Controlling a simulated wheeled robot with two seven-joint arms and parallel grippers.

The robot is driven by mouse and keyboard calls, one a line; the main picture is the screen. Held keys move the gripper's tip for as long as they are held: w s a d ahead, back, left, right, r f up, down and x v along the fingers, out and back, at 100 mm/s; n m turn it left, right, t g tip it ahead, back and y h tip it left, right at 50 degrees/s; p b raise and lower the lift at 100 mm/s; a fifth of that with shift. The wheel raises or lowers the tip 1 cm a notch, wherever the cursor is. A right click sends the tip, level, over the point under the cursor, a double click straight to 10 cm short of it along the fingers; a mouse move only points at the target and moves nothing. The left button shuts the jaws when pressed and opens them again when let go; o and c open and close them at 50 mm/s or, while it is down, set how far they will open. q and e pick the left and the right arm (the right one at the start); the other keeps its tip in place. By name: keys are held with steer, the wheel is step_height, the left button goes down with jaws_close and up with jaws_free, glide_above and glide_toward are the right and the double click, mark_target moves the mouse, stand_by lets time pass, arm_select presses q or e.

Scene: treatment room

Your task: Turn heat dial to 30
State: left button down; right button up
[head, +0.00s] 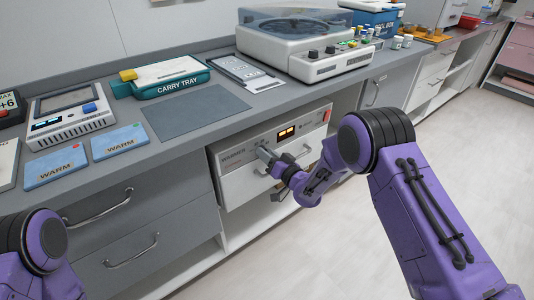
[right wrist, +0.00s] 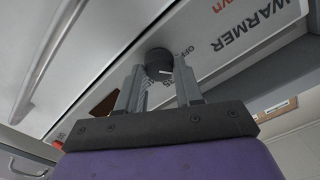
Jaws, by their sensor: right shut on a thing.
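The warmer (head: 230,158) is a pale unit set under the counter, with a lit amber display (head: 287,132) on its front panel. My right gripper (head: 264,154) is at this panel, left of the display, and covers the dial in the head view. In the right wrist view, the black round heat dial (right wrist: 158,60) sits between the fingertips of my right gripper (right wrist: 160,78), which is shut on it. A white pointer line shows on the dial. The printed scale around it is partly hidden, with "OFF" readable. My left gripper is out of view; only my left arm shows.
The grey counter (head: 225,75) above holds a carry tray (head: 160,75), blue WARM packs (head: 119,142) and a lidded machine (head: 305,45). Drawers with bar handles (head: 98,207) are left of the warmer. Open floor (head: 470,140) lies to the right.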

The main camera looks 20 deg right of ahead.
steer(key=shift+m, duration=1.2)
steer(key=shift+f, duration=0.1)
steer(key=o, duration=1)
steer(key=v, duration=1)
steer(key=shift+s+d, duration=0.15)
steer(key=shift+s, duration=0.15)
